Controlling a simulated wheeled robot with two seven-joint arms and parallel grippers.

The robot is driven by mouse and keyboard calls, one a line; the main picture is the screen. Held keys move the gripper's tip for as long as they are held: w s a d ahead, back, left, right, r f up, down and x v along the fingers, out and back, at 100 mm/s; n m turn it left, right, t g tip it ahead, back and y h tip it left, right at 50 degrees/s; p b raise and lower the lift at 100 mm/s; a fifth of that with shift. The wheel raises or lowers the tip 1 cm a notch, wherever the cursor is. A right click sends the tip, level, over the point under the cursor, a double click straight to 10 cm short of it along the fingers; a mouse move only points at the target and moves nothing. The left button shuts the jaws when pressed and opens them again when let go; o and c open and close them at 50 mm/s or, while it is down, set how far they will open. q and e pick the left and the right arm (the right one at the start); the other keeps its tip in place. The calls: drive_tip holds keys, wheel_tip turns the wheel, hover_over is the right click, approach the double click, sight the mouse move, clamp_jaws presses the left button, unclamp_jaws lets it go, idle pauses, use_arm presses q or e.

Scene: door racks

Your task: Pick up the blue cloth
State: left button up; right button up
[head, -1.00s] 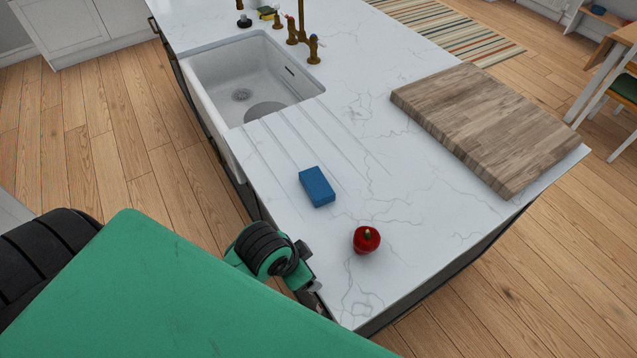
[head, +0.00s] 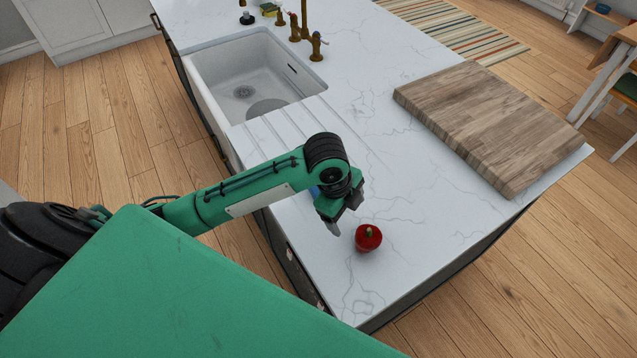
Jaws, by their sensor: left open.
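The blue cloth (head: 314,191), a small folded block, lies on the white marble counter just right of the draining grooves. Only a sliver of it shows in the head view; my left wrist covers the rest. My left gripper (head: 338,225) is over the counter, pointing down, between the cloth and a red pepper. It is open, and I see nothing held in it. How high it is above the counter is hard to tell. My right gripper is not in view.
The red pepper (head: 368,238) sits close to the right of my left gripper. A thick wooden board (head: 490,125) lies at the right of the counter (head: 440,215). A white sink (head: 255,80) with brass taps (head: 305,30) is at the back left.

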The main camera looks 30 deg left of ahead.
use_arm(q)
drive_tip(key=w+a+r+m+g+y, duration=0.2)
drive_tip(key=w+a+r+m, duration=0.3)
drive_tip(key=w+a+r, duration=0.5)
drive_tip(key=f, duration=0.3)
drive_tip(key=s+a+f+p, duration=0.1)
drive_tip(key=f, duration=0.2)
drive_tip(key=f+p, duration=0.1)
drive_tip(key=f, duration=0.2)
drive_tip(key=shift+s+a+f, duration=0.15)
drive_tip(key=shift+s+a, duration=0.1)
drive_tip(key=shift+s, duration=0.15)
drive_tip(key=shift+f+p, duration=0.45)
drive_tip(key=shift+p, duration=0.15)
wheel_tip(320, 180, down, 3)
drive_tip(key=shift+w+a+f+p, duration=0.1)
drive_tip(key=shift+w+f+p, duration=0.1)
drive_tip(key=shift+p, duration=0.7)
drive_tip(key=shift+f+m, duration=0.3)
drive_tip(key=shift+f, duration=0.25)
drive_tip(key=c, duration=1.1)
